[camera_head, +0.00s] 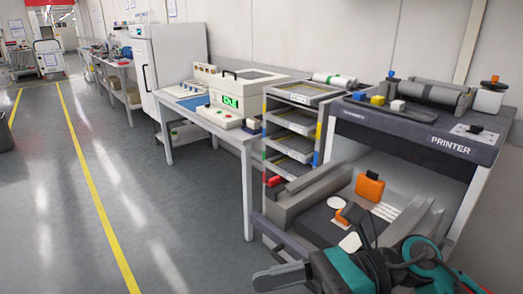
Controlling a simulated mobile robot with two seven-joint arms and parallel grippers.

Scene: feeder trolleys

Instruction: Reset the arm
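A teal and black assembly with dark cables (345,272) fills the bottom right; it looks like part of my own arm, on the right side of the view. A dark, blunt-ended piece (281,277) sticks out to its left. The fingertips of my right gripper cannot be made out clearly, so its opening and any grasp cannot be told. The assembly overlaps the front of the printer station's lower bay. No arm comes in from the left, and my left gripper is not in view.
A printer station (450,145) stands close at the right, with an orange block (370,186) in its lower bay. A shelf rack (290,146) and a white table (232,138) adjoin it. A white cabinet (172,65) stands farther back.

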